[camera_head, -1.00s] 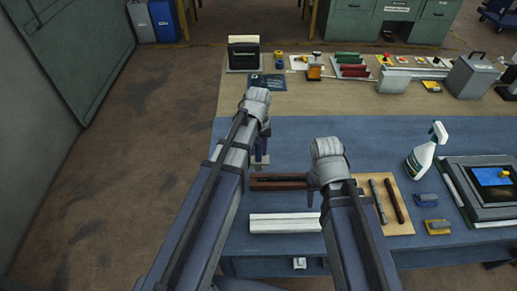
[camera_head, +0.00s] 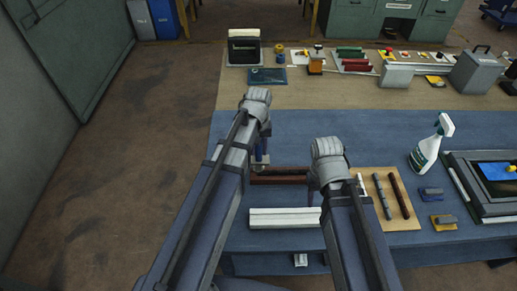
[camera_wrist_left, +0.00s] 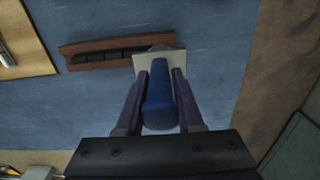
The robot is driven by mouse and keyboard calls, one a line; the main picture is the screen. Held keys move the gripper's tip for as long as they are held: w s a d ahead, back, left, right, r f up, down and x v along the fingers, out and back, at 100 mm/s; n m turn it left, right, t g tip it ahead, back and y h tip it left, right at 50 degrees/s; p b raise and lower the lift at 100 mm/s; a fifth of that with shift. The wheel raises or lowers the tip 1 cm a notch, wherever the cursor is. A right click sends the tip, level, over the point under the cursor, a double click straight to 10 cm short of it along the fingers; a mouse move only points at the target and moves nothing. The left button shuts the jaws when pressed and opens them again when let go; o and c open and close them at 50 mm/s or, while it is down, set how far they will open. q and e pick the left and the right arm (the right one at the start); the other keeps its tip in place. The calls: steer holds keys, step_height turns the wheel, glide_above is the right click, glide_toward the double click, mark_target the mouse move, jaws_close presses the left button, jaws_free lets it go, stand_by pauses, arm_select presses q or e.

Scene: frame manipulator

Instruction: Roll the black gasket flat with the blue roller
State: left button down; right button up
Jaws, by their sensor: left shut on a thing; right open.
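My left gripper (camera_wrist_left: 158,100) is shut on the blue handle of the blue roller (camera_wrist_left: 159,98). In the left wrist view, the tool's pale, flat-looking end lies over the right end of a reddish-brown channel (camera_wrist_left: 75,50). Contact cannot be told. The black gasket (camera_wrist_left: 110,57) shows as dark segments lying in the channel, to the left of the tool. In the head view, my left gripper (camera_head: 262,152) is partly hidden by its own arm, at the left end of the channel (camera_head: 280,179). My right gripper (camera_head: 311,194) is open, mostly hidden behind its arm, near the channel's right end.
A pale ribbed block (camera_head: 285,218) lies in front of the channel. The blue mat (camera_head: 370,130) behind is clear.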

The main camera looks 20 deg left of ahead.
arm_select(q)
steer(key=shift+f+b, duration=0.6)
steer(key=shift+f, duration=0.05)
steer(key=shift+d, duration=0.15)
stand_by(0.4)
steer(key=shift+w+d, duration=0.2)
steer(key=shift+d, duration=0.55)
steer(key=shift+w+d, duration=0.2)
steer(key=shift+d, duration=0.5)
steer(key=shift+w+d, duration=0.25)
steer(key=shift+d, duration=0.5)
steer(key=shift+w+d, duration=0.25)
steer(key=shift+d, duration=0.5)
